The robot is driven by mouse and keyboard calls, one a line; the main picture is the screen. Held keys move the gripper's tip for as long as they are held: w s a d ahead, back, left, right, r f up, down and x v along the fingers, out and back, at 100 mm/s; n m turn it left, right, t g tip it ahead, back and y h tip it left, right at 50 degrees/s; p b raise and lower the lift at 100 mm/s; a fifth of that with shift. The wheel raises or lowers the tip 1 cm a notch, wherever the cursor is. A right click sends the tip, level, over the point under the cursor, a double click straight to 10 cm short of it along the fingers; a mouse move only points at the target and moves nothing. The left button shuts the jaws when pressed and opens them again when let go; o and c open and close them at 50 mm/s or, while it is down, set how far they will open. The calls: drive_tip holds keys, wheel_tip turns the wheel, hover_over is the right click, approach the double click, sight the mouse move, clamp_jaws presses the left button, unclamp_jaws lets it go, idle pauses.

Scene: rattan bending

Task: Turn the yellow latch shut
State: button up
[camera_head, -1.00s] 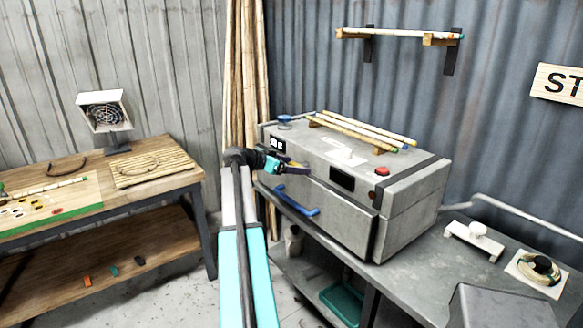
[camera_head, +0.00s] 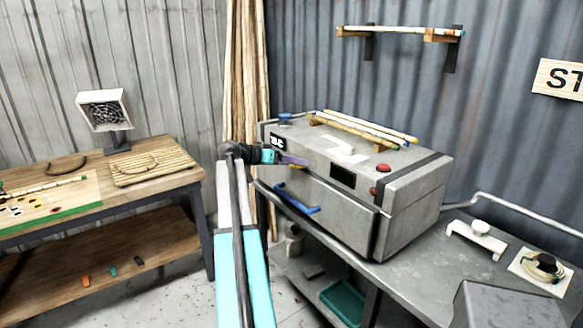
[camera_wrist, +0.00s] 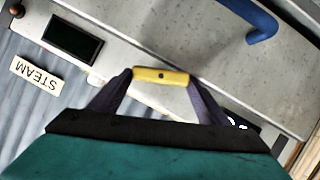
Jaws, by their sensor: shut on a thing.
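The yellow latch (camera_wrist: 160,76) is a short bar on the front of the grey steam box (camera_head: 335,200). In the wrist view it lies between the tips of my gripper (camera_wrist: 158,82), with one dark finger at each end. My gripper (camera_head: 298,162) is shut on it. In the head view my gripper reaches the box's front upper left, and the latch is hidden there by the fingers. The blue handle (camera_head: 296,199) sits on the box front below; it also shows at the top of the wrist view (camera_wrist: 262,20).
Bamboo poles (camera_head: 365,130) lie on the box lid, with a red button (camera_head: 383,168) nearby. The box stands on a grey bench (camera_head: 440,262). A wooden workbench (camera_head: 170,184) stands at left. A sign reading STEAM (camera_wrist: 38,73) shows in the wrist view.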

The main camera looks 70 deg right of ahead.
drive_tip(key=shift+w+d+r, duration=0.1)
drive_tip(key=shift+w, duration=0.05)
drive_tip(key=o, duration=1.1)
drive_tip(key=shift+c, duration=0.2)
drive_tip(key=b+v, duration=0.3)
drive_tip(key=v, duration=1)
drive_tip(key=shift+w+a, duration=0.25)
drive_tip(key=shift+w, duration=0.05)
